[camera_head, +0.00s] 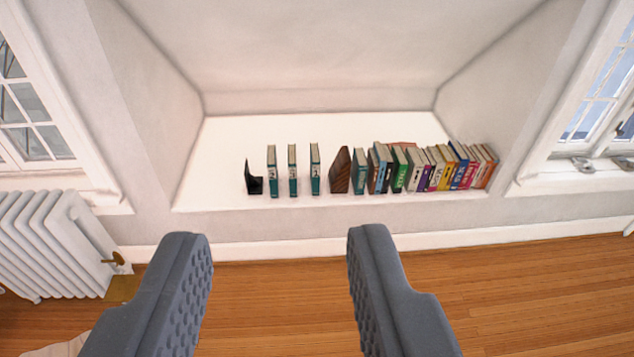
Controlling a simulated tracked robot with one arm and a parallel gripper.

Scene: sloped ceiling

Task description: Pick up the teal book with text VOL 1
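Three thin teal books stand upright and apart on a white ledge (225,140) in the wall recess: a left one (272,171), a middle one (292,171) and a right one (315,170). Another teal book (360,172) stands right of a brown wooden bookend. The text on the spines is too small to read, so I cannot tell which is VOL 1. My gripper (281,240) is open and empty, its two grey fingers wide apart in the foreground. It is in front of the ledge, apart from all the books.
A black bookend (253,179) stands left of the teal books. The wooden bookend (340,171) and a row of mixed books (428,168) fill the right side. A white radiator (55,240) is at left. Bare ledge lies at left and behind; wooden floor (280,300) is below.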

